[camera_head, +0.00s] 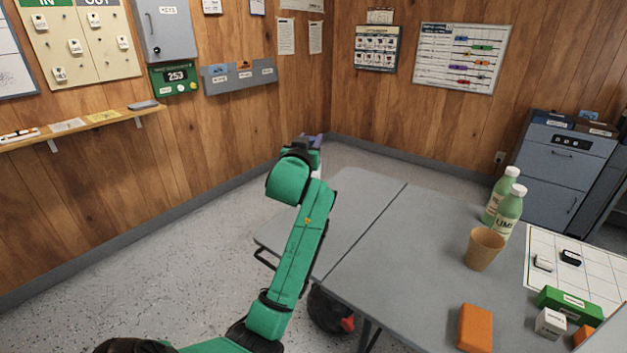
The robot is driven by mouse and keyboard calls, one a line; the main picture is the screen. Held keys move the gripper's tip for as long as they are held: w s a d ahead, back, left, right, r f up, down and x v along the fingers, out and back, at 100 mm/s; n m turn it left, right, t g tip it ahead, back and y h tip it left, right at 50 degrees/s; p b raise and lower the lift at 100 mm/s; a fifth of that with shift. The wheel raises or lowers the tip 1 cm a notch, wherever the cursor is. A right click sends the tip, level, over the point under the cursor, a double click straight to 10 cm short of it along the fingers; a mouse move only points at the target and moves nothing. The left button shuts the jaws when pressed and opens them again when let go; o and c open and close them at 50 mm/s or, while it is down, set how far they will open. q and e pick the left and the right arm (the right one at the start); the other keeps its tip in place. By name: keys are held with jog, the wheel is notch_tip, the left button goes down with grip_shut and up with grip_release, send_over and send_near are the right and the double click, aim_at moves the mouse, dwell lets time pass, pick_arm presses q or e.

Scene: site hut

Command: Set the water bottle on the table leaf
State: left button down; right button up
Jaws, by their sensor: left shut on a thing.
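My left gripper (312,142) is at the far end of my green arm, at or above the far left corner of the table leaf (352,205). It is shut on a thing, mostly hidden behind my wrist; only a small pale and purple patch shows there. I take this to be the water bottle, but its shape and whether it touches the leaf cannot be seen. The leaf is the grey left section of the table, beyond a dark seam, and its visible top is bare. My right gripper is not in view.
On the main table (400,270) stand two green lime bottles (507,212), a tan cup (484,249), an orange block (475,328) and a green box (570,305). A white grid sheet (548,247) lies at the right. The table's middle is clear.

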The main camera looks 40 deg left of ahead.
pick_arm(q)
notch_tip(320, 180, down, 10)
jog(key=shift+r+b, duration=0.1)
jog(key=shift+b, duration=0.45)
jog(key=shift+c, duration=2.3)
grip_release()
jog(key=shift+d, duration=0.1)
jog(key=shift+s, duration=0.1)
jog(key=v, duration=1.2)
jog(key=shift+b, duration=0.35)
